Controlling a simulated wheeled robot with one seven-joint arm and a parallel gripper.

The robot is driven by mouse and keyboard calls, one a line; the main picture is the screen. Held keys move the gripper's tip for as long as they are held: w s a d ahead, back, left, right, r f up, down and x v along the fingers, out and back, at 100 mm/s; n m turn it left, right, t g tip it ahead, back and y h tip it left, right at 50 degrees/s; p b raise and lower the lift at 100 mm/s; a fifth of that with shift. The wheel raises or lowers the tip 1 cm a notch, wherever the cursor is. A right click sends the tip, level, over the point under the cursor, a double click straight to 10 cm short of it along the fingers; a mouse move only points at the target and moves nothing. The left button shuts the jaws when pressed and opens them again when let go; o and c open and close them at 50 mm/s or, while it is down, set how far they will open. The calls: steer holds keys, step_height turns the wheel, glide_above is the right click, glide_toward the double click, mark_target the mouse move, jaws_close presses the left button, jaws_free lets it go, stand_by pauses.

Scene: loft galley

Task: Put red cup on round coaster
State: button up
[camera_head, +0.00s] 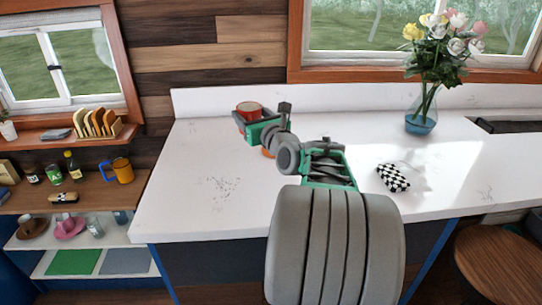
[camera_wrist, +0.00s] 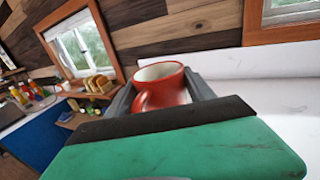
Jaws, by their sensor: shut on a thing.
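The red cup (camera_head: 248,107) is upright at the far end of my arm, over the back left of the white counter. In the wrist view the cup (camera_wrist: 172,92) sits between the two dark fingers of my gripper (camera_wrist: 160,88), its pale inside and its handle showing. My gripper (camera_head: 243,119) is shut on the cup. I cannot tell whether its base touches the counter. A small orange-brown edge (camera_head: 267,153) shows beside my arm; most of it is hidden, and I cannot tell if it is the round coaster.
A glass vase of flowers (camera_head: 421,122) stands at the back right of the counter (camera_head: 200,205). A black-and-white checked cloth (camera_head: 393,177) lies right of my arm. Lower shelves at the left hold an orange mug (camera_head: 122,170) and bottles.

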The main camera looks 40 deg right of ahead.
steer(key=shift+w+d+f, duration=0.15)
steer(key=shift+d+f, duration=0.05)
steer(key=shift+f, duration=0.2)
steer(key=w+d+f, duration=0.1)
steer(key=d+f, duration=0.2)
steer(key=d, duration=0.1)
steer(key=w+d+f+p, duration=0.1)
steer(key=d+f, duration=0.2)
steer(key=d, duration=0.1)
steer(key=w+d+f+p, duration=0.1)
steer(key=w+d+f, duration=0.1)
steer(key=d+f, duration=0.1)
steer(key=shift+d, duration=0.8)
steer(key=f, duration=0.3)
steer(key=shift+w+d+f+p, duration=0.1)
steer(key=shift+d+f+p, duration=0.1)
steer(key=shift+f+p, duration=0.15)
steer(key=shift+a, duration=0.1)
steer(key=shift+f, duration=0.15)
steer(key=o, duration=1.6)
